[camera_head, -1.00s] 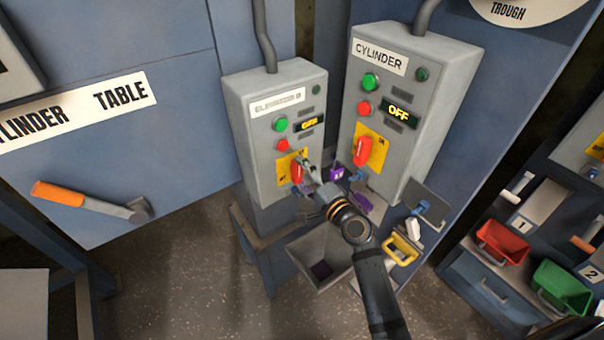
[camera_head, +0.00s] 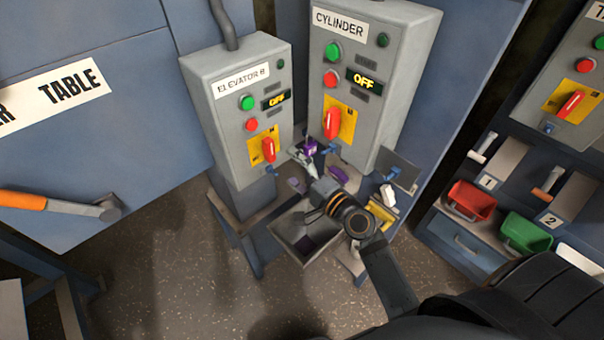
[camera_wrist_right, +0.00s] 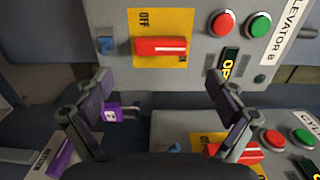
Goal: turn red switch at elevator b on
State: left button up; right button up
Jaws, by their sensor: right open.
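The elevator B box (camera_head: 228,120) is grey, with a green button, a red button and a small display reading OFF. Its red switch (camera_head: 268,149) stands upright on a yellow plate (camera_head: 256,154). In the right wrist view the red switch (camera_wrist_right: 160,47) lies across the picture beside an OFF label. My right gripper (camera_head: 302,158) is to the right of this switch, in front of the gap between the two boxes. Its fingers are apart and empty in the wrist view (camera_wrist_right: 160,95), with the switch ahead and not between them. My left gripper is not in view.
The cylinder box (camera_head: 395,90) stands close on the right with a similar red switch (camera_head: 332,122) and an OFF display. A grey hopper (camera_head: 290,245) sits below my right gripper. An orange-handled lever (camera_head: 40,202) is at the left. Red (camera_head: 470,200) and green (camera_head: 525,232) bins are at the right.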

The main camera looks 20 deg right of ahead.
jog(key=v, duration=0.4)
jog(key=shift+s+d, duration=0.1)
jog(key=shift+s, duration=0.2)
jog(key=d+f+n+g+h, duration=0.1)
jog(key=d+f+g+h, duration=0.1)
jog(key=f, duration=0.8)
jog(key=d+f+n+g+h, duration=0.1)
jog(key=d+f+g+h, duration=0.15)
jog(key=f, duration=0.75)
jog(key=s+d+f+n+g+h, duration=0.1)
jog(key=s+d+f, duration=0.15)
jog(key=f, duration=0.45)
jog(key=s+d+f+n+g, duration=0.1)
jog(key=s+f+n, duration=0.1)
jog(key=s+f, duration=0.3)
jog(key=s+d+f+n+g+h, duration=0.1)
jog(key=s+d+f+g, duration=0.15)
jog(key=f, duration=0.55)
jog(key=s+f+n+g, duration=0.2)
jog(key=s+f, duration=0.3)
jog(key=s, duration=0.4)
jog(key=s+f+n+g+h, duration=0.1)
jog(key=s+f+n+g, duration=0.1)
jog(key=s+f, duration=0.4)
jog(key=s+d+f+n+g, duration=0.1)
jog(key=s+f+n, duration=0.3)
jog(key=s, duration=0.7)
jog(key=shift+s+f+g, duration=0.35)
jog(key=shift+f+g, duration=0.3)
jog(key=shift+g, duration=0.05)
